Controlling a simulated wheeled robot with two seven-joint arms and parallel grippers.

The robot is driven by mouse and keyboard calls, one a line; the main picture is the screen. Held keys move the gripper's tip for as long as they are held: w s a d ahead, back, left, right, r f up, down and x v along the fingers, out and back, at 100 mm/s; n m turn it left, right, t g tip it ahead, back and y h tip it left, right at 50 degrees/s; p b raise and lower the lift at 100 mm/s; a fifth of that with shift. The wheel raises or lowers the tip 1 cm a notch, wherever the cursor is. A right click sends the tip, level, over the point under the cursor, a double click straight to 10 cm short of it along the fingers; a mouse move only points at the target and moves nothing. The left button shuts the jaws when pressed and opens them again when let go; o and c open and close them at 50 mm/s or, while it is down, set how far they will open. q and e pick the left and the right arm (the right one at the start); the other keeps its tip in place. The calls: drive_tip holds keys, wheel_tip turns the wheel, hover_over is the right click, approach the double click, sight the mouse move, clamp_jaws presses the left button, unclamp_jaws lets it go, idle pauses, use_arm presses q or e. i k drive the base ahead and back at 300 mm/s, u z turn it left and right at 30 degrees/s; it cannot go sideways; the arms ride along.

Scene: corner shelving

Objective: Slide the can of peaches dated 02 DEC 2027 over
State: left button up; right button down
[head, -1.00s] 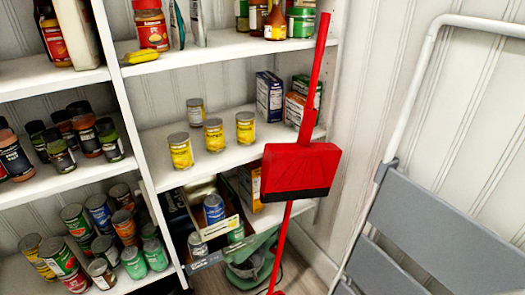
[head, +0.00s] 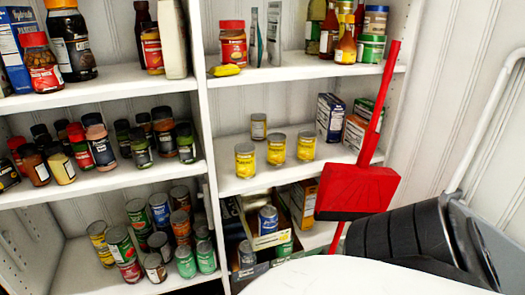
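Three yellow-labelled cans stand in a row on the middle shelf: a left can (head: 245,160), a middle can (head: 276,150) and a right can (head: 306,146). A fourth, paler can (head: 259,127) stands behind them. The labels and dates are too small to read, so I cannot tell which can is the peaches dated 02 DEC 2027. All these cans are upright and apart from each other. No gripper fingers show in the head view.
The middle shelf (head: 228,180) is bare in front of the cans. Boxes (head: 330,118) stand to their right. A red dustpan (head: 355,190) with a long handle stands before the right end. A dark ribbed part and a white rounded surface, seemingly mine, cover the lower right.

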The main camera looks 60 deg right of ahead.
sight(307, 139)
drive_tip(key=u, duration=0.05)
drive_tip(key=i, duration=1)
drive_tip(key=z, duration=2.2)
